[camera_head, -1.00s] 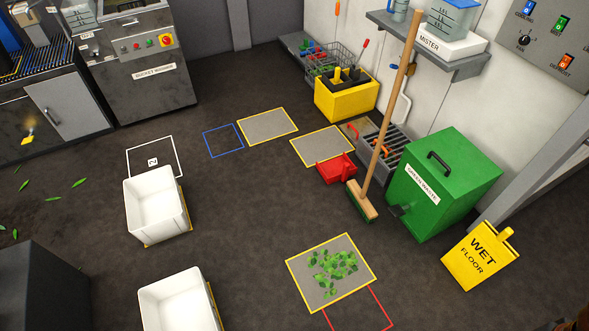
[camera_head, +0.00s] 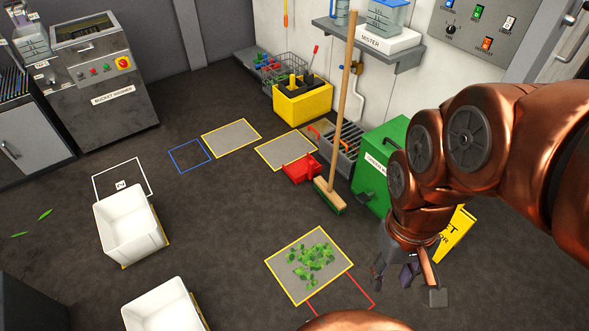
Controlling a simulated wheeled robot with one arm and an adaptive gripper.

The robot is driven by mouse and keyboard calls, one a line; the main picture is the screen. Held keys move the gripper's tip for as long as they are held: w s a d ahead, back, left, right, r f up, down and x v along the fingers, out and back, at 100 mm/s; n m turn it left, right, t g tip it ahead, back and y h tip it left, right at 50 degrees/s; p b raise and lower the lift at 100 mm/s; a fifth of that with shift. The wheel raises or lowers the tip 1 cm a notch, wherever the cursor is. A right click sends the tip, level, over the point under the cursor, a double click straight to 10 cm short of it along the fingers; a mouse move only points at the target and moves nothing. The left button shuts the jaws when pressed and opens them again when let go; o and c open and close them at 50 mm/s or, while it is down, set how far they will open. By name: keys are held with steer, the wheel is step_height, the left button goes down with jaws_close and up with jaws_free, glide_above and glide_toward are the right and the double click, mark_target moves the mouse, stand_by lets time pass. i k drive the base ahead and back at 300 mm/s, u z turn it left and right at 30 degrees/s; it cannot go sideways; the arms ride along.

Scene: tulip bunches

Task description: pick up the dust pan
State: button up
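The red dust pan (camera_head: 300,168) lies on the dark floor beside the corner of a yellow-edged grey mat (camera_head: 283,150). It is just left of the broom (camera_head: 332,194), whose wooden handle rises upright. My gripper (camera_head: 408,283) hangs in front of the yellow wet-floor sign, well to the right of and nearer than the dust pan. Its dark fingers are spread apart with nothing seen between them, so it looks open and empty. Nothing of mine covers the dust pan.
A green waste bin (camera_head: 375,165) stands right of the broom, partly behind my arm. A yellow caddy (camera_head: 302,101) and a grated grey box (camera_head: 340,150) stand behind the dust pan. A mat with green leaves (camera_head: 285,285) lies in front. Floor left of the pan is clear.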

mark_target(299, 171)
steer(key=u, duration=0.65)
steer(key=i, duration=5.95)
steer(key=z, duration=2.85)
